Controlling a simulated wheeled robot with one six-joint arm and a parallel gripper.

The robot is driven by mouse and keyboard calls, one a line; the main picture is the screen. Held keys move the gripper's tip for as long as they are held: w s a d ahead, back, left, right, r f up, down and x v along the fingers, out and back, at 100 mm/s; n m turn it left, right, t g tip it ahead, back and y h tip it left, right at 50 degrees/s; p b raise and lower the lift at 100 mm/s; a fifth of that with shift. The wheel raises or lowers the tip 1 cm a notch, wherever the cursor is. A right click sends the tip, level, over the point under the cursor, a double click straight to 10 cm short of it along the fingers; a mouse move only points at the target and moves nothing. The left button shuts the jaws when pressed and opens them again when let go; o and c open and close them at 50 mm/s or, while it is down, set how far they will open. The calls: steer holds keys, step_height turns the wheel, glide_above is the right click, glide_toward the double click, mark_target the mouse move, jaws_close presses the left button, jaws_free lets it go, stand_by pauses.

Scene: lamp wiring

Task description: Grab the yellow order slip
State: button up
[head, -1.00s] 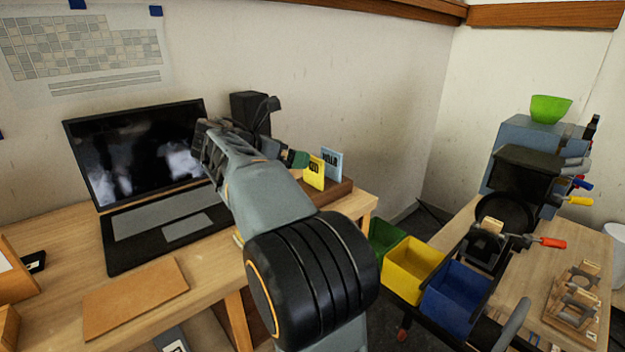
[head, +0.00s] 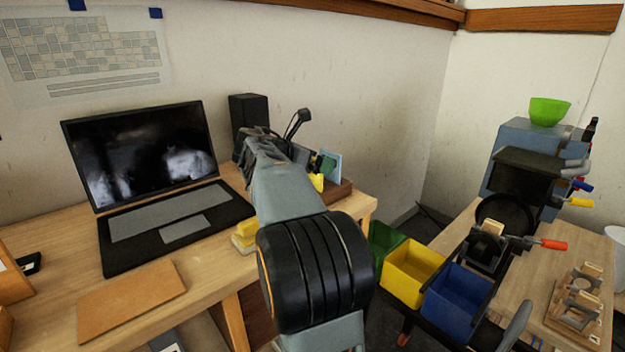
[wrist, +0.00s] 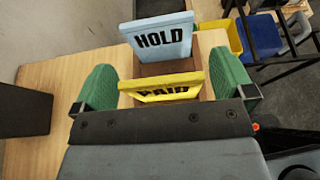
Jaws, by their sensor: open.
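The yellow order slip (wrist: 155,94) carries dark lettering that seems to read PAID. In the wrist view it stands between the two green fingers of my gripper (wrist: 165,76), with a gap on each side. My gripper is open and empty. In the head view the arm hides most of the slip, and only a low yellow part (head: 317,182) shows. A light blue slip marked HOLD (wrist: 160,40) stands behind the yellow one, and it also shows in the head view (head: 334,163). Both stand at a wooden holder (head: 340,190) on the desk.
A laptop (head: 165,215) and a dark speaker (head: 247,115) stand on the desk left of my arm. A yellow block (head: 246,230) sits near the desk's front edge. Green, yellow (head: 411,272) and blue bins (head: 457,300) are to the right. A black cart frame passes beside them.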

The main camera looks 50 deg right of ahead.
steer(key=shift+c, duration=0.5)
steer(key=c, duration=0.9)
